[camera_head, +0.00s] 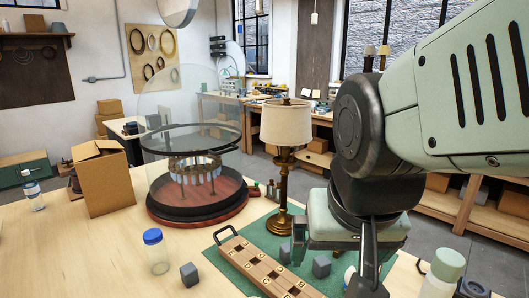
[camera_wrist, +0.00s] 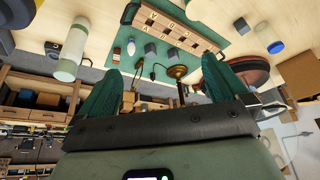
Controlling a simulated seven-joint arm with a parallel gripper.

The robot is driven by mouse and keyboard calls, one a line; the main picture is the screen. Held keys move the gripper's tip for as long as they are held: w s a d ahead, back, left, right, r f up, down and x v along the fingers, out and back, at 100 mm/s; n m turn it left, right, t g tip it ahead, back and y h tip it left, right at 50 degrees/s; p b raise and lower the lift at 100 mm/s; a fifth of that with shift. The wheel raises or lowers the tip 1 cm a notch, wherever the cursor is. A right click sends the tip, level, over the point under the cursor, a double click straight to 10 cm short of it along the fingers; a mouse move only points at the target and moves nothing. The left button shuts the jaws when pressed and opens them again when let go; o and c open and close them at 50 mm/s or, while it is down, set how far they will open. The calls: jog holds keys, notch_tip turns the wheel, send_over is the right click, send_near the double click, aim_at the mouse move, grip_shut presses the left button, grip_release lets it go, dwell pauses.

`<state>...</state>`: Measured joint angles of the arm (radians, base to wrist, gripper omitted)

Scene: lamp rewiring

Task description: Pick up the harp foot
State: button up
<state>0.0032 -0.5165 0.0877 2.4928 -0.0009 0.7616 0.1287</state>
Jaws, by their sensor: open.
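I cannot single out the harp foot with certainty in either view. The table lamp with a cream shade (camera_head: 286,122) and brass stem (camera_head: 284,186) stands upright on the green mat (camera_head: 262,243). Its brass base also shows in the wrist view (camera_wrist: 177,72). A wooden tray with lettered compartments (camera_head: 262,268) lies on the mat. Small dark grey blocks (camera_head: 321,265) lie near it. My gripper (camera_head: 333,270) is open and empty, beside the lamp on its right and above the mat. In the wrist view the fingers (camera_wrist: 162,66) are spread wide, with the mat beyond.
A glass dome on a red base (camera_head: 190,206) stands left of the lamp. A cardboard box (camera_head: 104,182), a blue-capped jar (camera_head: 156,252), another grey block (camera_head: 189,274) and a water bottle (camera_head: 33,190) are on the table. A green-capped bottle (camera_head: 441,274) stands front right.

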jog(key=shift+n+t, duration=0.5)
jog(key=s+r, duration=0.1)
jog(key=s+d+r, duration=0.1)
jog(key=s, duration=0.1)
jog(key=s+r, duration=0.1)
jog(key=r, duration=0.1)
jog(key=shift+s+d, duration=0.15)
jog(key=shift+d, duration=0.1)
jog(key=c, duration=1.2)
